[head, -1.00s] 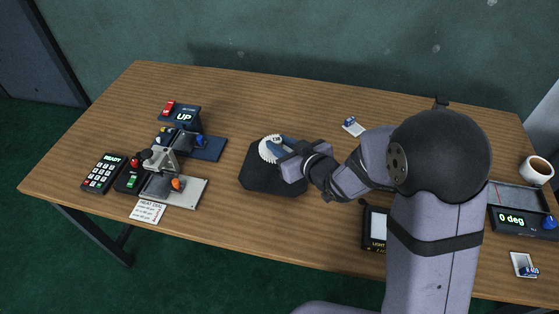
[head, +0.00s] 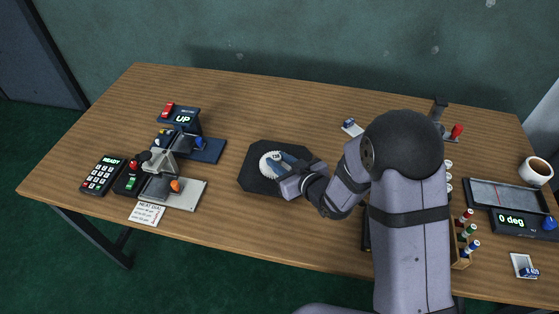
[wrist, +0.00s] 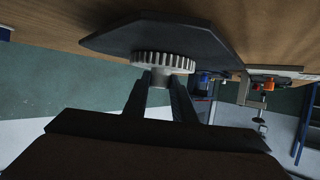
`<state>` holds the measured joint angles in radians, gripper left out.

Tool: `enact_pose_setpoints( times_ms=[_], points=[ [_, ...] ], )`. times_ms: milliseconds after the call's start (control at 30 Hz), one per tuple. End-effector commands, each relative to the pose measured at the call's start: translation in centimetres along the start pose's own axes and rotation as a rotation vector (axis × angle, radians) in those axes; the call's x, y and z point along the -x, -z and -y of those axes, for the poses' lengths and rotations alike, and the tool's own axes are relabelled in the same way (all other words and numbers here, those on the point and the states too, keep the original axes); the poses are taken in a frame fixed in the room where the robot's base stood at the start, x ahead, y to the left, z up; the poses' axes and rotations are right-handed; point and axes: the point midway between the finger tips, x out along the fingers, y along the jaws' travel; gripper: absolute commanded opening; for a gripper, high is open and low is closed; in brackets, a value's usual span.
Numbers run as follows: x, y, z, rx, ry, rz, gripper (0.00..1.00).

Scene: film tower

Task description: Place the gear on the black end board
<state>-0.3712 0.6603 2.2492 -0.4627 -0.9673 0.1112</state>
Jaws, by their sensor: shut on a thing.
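The pale toothed gear (head: 268,164) is over the black end board (head: 253,184), near its middle. My gripper (head: 279,161) reaches in from the right and is shut on the gear's hub. In the wrist view the gear (wrist: 162,62) lies flat along the face of the board (wrist: 140,36), with its hub between the fingertips (wrist: 160,82). The gear looks very close to or against the board; I cannot tell if it touches. My gripper covers part of the gear's right side in the head view.
Left of the board stand a device with an "UP" display (head: 183,118), a keypad (head: 103,174) and a small metal press (head: 160,160). At right are a vial rack (head: 463,240), a "0 deg" device (head: 512,222) and a mug (head: 537,171). The table behind the board is clear.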

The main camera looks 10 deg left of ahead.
Motion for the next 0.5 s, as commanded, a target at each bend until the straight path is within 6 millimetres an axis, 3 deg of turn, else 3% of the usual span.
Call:
enact_pose_setpoints(
  times_ms=[233, 267, 333, 500],
  points=[
    [-0.15, -0.27, -0.01, 0.0, 0.0, -0.002, 0.0],
    [-0.14, -0.31, 0.0, 0.0, 0.0, 0.0, 0.26],
    [-0.1, -0.22, 0.0, 0.0, 0.0, 0.0, 0.43],
    [-0.1, -0.21, 0.0, 0.0, 0.0, 0.0, 0.43]
  ],
)
